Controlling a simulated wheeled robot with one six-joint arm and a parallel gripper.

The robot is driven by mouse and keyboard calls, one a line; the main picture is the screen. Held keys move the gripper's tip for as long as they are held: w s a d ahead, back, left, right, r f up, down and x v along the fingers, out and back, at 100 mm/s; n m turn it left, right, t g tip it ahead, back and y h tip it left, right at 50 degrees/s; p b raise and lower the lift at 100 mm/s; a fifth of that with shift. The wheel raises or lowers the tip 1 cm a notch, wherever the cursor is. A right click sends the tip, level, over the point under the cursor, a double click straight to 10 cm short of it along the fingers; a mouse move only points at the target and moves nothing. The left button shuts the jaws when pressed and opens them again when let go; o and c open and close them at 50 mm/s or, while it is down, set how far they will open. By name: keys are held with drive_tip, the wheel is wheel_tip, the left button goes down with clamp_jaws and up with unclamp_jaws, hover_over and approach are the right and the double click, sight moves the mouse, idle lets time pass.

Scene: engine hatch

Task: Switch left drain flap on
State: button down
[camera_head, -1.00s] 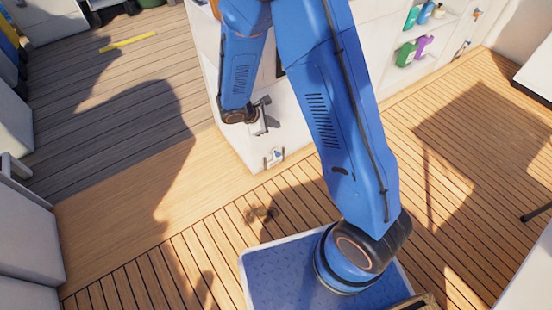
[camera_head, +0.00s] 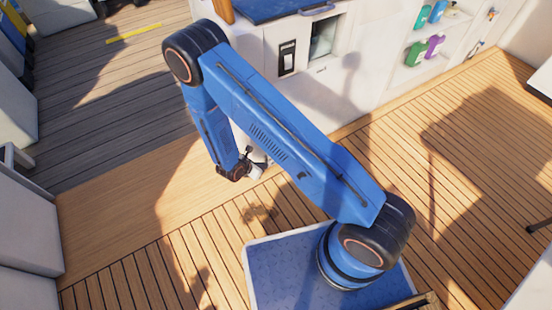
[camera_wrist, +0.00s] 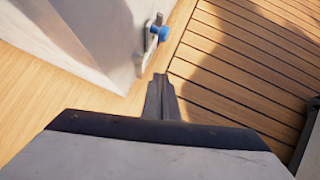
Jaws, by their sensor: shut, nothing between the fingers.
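In the wrist view, a small metal fitting with a blue round knob (camera_wrist: 158,33) sits on the lower corner of a white cabinet wall, close above the floor. I take it for the left drain flap, but no label shows on it. My gripper (camera_wrist: 161,80) is shut and empty, its fingertips a little short of the fitting and apart from it. In the head view, my gripper (camera_head: 257,165) hangs low beside the cabinet, partly hidden by my arm. The fitting is hidden there behind my arm.
The white cabinet (camera_head: 350,90) has a black switch (camera_head: 287,58) and a recessed opening (camera_head: 324,36). A shelf at upper right holds several bottles, including a purple one (camera_head: 435,46). The wooden floor (camera_head: 110,205) left of my gripper is clear.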

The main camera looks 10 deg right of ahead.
drive_tip(key=shift+f, duration=0.15)
drive_tip(key=x, duration=1)
drive_tip(key=shift+s, duration=0.1)
drive_tip(key=shift+w+d+r, duration=0.2)
drive_tip(key=shift+d+r, duration=0.05)
drive_tip(key=shift+r, duration=0.35)
drive_tip(key=shift+w+d+r, duration=0.2)
drive_tip(key=shift+d+r, duration=0.05)
drive_tip(key=shift+r, duration=0.4)
drive_tip(key=shift+w+d+r, duration=0.15)
drive_tip(key=shift+d+r, duration=0.05)
drive_tip(key=shift+r, duration=0.4)
drive_tip(key=shift+r, duration=2.8)
